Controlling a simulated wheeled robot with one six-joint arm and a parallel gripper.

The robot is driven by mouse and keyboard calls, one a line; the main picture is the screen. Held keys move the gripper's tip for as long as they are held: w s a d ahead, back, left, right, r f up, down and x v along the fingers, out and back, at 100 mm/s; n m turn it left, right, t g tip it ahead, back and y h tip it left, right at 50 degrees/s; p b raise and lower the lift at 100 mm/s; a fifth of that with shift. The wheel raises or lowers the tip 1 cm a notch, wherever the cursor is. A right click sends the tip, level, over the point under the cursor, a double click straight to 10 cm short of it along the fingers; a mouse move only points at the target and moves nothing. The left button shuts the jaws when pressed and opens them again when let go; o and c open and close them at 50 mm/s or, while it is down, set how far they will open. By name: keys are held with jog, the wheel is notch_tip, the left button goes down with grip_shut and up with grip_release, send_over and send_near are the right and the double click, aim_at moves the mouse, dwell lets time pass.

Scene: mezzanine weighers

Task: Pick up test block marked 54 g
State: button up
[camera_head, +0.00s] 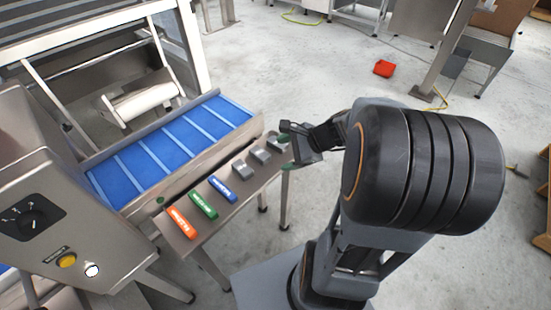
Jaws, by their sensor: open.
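A row of test blocks lies on a narrow metal shelf (173,237) beside the blue conveyor. The coloured ones are an orange block (181,222), a green block (203,205) and a blue block (222,189). Beyond them are three grey metal blocks: a near one (241,168), a middle one (260,154) and a far one (276,142). The markings are too small to read, so I cannot tell which is 54 g. My gripper (290,146) is open at the shelf's far right end, close to the far grey block. My arm hides part of its surroundings.
The blue conveyor belt (170,150) with raised strips runs along the shelf's left side. A metal control cabinet (60,200) with buttons stands at the left. A red object (384,68) lies on the floor. Open concrete floor (300,70) lies beyond the shelf.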

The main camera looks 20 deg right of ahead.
jog(key=w+d+f+m+t+b, duration=0.45)
jog(key=d+f+m+t, duration=0.2)
jog(key=d+m, duration=0.35)
jog(key=shift+m+h, duration=0.4)
jog(key=shift+h, duration=0.1)
jog(key=x, duration=0.3)
jog(key=f+b+x, duration=0.1)
jog(key=x, duration=0.2)
jog(key=shift+s+d+b, duration=0.15)
jog(key=shift+s+b, duration=0.1)
jog(key=shift+b, duration=0.05)
jog(key=shift+b+x, duration=0.85)
jog(key=shift+x, duration=2.55)
jog(key=c, duration=1)
jog(key=shift+r, duration=0.1)
